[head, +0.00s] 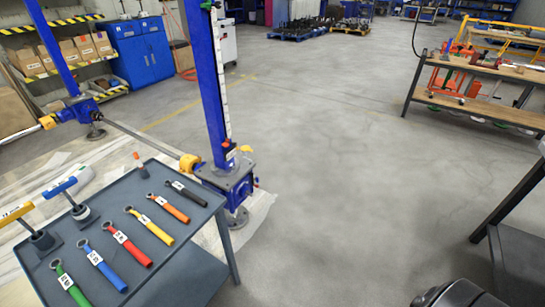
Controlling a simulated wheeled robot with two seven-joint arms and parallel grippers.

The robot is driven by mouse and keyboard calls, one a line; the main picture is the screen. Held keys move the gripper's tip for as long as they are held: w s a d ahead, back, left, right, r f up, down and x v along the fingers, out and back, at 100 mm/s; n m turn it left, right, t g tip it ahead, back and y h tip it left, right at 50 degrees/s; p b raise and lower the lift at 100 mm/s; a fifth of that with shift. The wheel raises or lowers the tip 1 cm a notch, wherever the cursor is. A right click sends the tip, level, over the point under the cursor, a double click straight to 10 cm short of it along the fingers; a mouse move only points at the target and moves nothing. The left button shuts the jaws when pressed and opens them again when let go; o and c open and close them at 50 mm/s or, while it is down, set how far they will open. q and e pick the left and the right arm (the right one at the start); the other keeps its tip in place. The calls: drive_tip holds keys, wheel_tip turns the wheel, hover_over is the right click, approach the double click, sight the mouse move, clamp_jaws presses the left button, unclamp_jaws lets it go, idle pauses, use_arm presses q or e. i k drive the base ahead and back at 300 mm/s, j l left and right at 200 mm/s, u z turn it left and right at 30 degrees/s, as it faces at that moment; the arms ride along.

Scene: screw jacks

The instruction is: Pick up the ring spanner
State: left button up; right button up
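Several ring spanners lie in a slanted row on a grey tray table (192,270) at the left of the head view. From front to back their handles are green (72,288), blue (106,270), red (132,248), yellow (153,228), orange (171,209) and black (188,193). Each carries a small white label, too small to read surely. Their metal ring ends point left toward the tray's left side. Neither of my grippers shows in this view.
T-handled tools with a yellow grip (15,213) and a blue grip (60,187) stand at the tray's left. A blue screw jack (226,178) stands just behind the tray. A wooden-topped workbench (490,108) is at far right. Open concrete floor lies between.

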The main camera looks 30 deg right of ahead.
sight(158, 232)
drive_tip(key=i+l, duration=0.15)
drive_tip(key=l, duration=0.25)
drive_tip(key=i+l, duration=0.15)
drive_tip(key=l, duration=0.25)
drive_tip(key=i+l, duration=0.15)
drive_tip(key=l, duration=0.25)
drive_tip(key=i+l, duration=0.1)
drive_tip(key=l, duration=0.3)
